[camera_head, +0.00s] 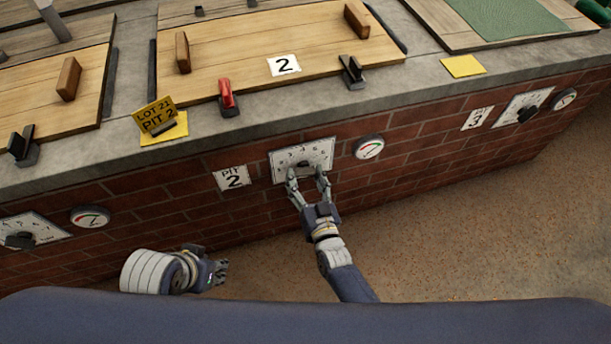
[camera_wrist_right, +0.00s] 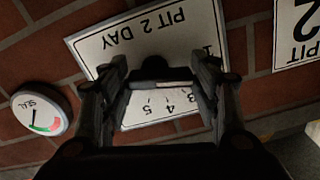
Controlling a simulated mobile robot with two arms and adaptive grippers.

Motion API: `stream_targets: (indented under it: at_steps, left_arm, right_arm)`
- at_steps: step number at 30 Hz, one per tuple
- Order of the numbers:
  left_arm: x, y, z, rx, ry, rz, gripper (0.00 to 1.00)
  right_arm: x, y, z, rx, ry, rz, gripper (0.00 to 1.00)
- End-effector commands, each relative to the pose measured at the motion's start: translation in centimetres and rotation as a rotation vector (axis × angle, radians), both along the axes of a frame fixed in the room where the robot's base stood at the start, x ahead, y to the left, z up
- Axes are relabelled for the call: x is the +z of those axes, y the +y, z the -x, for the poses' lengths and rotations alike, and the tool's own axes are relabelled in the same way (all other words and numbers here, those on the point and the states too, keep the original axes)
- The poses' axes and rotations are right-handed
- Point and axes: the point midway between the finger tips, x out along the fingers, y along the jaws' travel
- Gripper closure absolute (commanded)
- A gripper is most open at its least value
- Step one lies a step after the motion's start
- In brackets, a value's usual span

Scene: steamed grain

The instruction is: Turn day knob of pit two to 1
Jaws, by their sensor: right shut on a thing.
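The pit two day plate (camera_head: 325,152) is a white numbered panel on the brick wall, under the lid marked 2. Its small dark day knob (camera_head: 303,163) sits at the middle of the plate. In the right wrist view the plate (camera_wrist_right: 105,45) appears upside down and reads PIT 2 DAY, with the dark knob (camera_wrist_right: 155,69) between the fingers. My right gripper (camera_head: 307,177) is shut on the knob, one finger on each side. The fingers partly hide the plate, and the knob's pointer cannot be read. My left gripper (camera_head: 221,272) hangs low at left, away from the wall; its opening is unclear.
A round gauge (camera_head: 369,147) is right of the plate, and a PIT 2 sign (camera_head: 232,178) left. A stone ledge (camera_head: 300,104) above bears a red clamp (camera_head: 226,93) and a yellow LOT 21 card (camera_head: 154,114). The floor (camera_head: 450,240) at right is clear.

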Motion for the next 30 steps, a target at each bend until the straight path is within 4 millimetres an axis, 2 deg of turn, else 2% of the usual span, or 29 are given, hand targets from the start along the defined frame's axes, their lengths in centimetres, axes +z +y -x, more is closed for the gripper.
stream_targets:
  at_steps: [12, 30]
  left_arm:
    - [0.42, -0.01, -0.02, 0.0, -0.001, 0.0, 0.7]
    - [0.44, -0.02, -0.03, 0.0, -0.001, 0.0, 0.7]
  right_arm:
    - [-0.26, 0.04, 0.08, 0.002, -0.066, 0.216, 0.67]
    - [-0.33, -0.01, 0.07, 0.003, -0.082, 0.263, 0.67]
